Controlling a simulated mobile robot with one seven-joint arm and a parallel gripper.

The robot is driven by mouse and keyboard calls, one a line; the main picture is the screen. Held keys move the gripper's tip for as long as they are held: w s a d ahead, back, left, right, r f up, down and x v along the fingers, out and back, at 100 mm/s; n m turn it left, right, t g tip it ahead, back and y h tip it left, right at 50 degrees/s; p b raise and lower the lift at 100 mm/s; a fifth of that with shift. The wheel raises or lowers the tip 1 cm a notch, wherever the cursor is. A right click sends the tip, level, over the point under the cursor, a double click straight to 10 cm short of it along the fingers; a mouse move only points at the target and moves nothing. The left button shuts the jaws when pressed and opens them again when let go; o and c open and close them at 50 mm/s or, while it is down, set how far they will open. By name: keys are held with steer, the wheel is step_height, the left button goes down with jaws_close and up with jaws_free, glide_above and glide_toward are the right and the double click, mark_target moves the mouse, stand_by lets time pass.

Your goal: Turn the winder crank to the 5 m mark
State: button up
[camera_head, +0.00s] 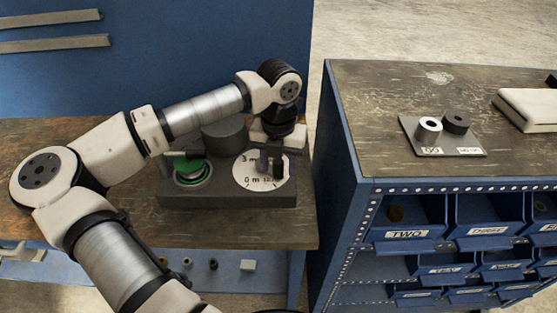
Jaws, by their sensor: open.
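The winder stands on the wooden bench as a dark grey block (225,201). A white round dial (245,174) on its right part shows "3 m" at the upper left and "0 m" at the bottom. My gripper (271,168) is open over the right part of the dial, pointing down, with its dark fingers covering that side. The crank cannot be made out clearly; it is probably among the dark shapes at my fingers, and I cannot tell whether they touch it. The 5 m mark is not readable. A green spool (193,170) sits on the block's left part.
A dark round cylinder (224,134) stands behind the dial. A blue bin cabinet (345,190) rises close on the right, with a plate holding two small cylinders (443,139) on top. My arm spans the bench from the left.

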jaws_close()
steer(key=shift+w+d+f+n+b, duration=0.1)
steer(key=shift+w+d+n+b, duration=0.15)
steer(key=shift+b, duration=0.2)
stand_by(0.7)
